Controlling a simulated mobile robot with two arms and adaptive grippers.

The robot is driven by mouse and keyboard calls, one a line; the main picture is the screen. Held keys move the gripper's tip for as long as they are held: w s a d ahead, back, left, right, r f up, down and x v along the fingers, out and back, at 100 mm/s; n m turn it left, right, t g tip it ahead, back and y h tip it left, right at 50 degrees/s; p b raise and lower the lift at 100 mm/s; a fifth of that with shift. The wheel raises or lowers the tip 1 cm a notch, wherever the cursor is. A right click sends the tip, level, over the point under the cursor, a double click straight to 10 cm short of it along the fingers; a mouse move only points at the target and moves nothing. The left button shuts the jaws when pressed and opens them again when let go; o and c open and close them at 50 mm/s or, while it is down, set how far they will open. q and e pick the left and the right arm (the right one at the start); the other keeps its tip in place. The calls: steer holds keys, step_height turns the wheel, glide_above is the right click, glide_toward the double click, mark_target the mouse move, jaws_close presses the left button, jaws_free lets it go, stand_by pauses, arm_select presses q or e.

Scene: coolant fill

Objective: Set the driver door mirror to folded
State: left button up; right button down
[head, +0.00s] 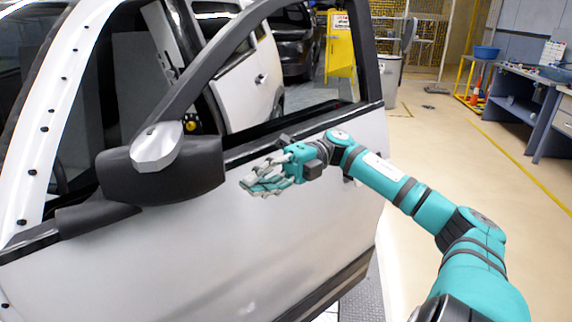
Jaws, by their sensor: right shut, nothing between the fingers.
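The driver door mirror (165,175) is a black housing with a silver cap piece on its upper side. It sits at the front corner of the door window, in the left part of the head view, and sticks out from the door. The white driver door (215,240) stands open with its window frame up. My right gripper (250,187) is shut and empty in front of the door panel, just right of the mirror housing and apart from it. The mirror glass is not clearly visible from here. My left gripper is not in view.
The floor (470,180) right of the door is clear.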

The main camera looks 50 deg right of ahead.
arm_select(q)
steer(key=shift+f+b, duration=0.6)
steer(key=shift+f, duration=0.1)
arm_select(e)
steer(key=w+d, duration=0.4)
steer(key=d, duration=0.5)
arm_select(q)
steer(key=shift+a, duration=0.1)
arm_select(e)
steer(key=shift+w+f, duration=0.1)
steer(key=shift+w, duration=0.05)
